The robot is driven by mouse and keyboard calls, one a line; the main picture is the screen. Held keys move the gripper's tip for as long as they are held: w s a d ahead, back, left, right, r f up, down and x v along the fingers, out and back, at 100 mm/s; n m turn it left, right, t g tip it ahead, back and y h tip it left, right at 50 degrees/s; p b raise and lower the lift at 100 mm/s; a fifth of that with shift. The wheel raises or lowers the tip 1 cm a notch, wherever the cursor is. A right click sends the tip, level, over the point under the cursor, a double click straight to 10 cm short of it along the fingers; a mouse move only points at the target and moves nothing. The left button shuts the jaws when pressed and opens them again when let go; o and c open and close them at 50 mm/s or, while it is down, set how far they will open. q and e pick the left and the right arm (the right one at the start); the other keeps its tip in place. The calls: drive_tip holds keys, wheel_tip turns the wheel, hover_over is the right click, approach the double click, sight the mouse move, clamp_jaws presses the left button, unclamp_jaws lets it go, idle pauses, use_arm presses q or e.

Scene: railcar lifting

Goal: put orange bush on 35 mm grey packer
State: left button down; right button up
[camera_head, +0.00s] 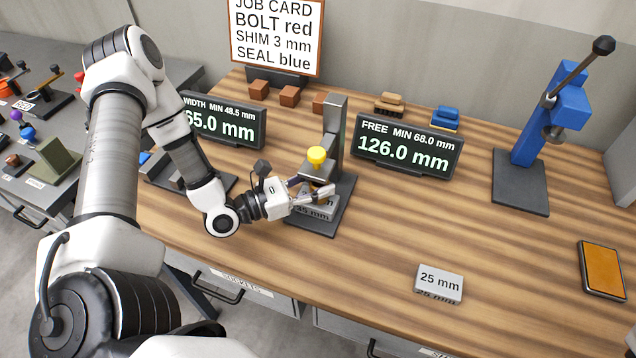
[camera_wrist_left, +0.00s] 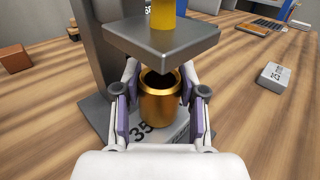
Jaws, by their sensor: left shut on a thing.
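The orange bush (camera_wrist_left: 160,100), a shiny bronze-coloured hollow cylinder, stands upright between the fingers of my left gripper (camera_wrist_left: 160,97). The left gripper (camera_head: 314,191) is shut on it, with a pad at each side. The 35 mm grey packer (camera_head: 316,209) lies on the gauge stand's base; it also shows in the left wrist view (camera_wrist_left: 140,131) directly under the bush. The bush looks to be at the packer's top, but I cannot tell whether they touch. In the head view the fingers mostly hide the bush. My right gripper is not in view.
The gauge stand's grey upper plate (camera_wrist_left: 162,38) hangs close above the bush, with its column (camera_head: 336,135) behind. A 25 mm packer (camera_head: 439,284) lies on the bench at front right. Two displays (camera_head: 408,145) stand behind. The bench's right middle is clear.

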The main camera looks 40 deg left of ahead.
use_arm(q)
drive_tip(key=shift+s+a, duration=0.2)
drive_tip(key=shift+s, duration=0.05)
drive_tip(key=shift+f+b, duration=0.15)
drive_tip(key=shift+b, duration=0.15)
drive_tip(key=c, duration=0.7)
unclamp_jaws()
drive_tip(key=shift+o, duration=0.2)
drive_tip(key=shift+w+d, duration=0.15)
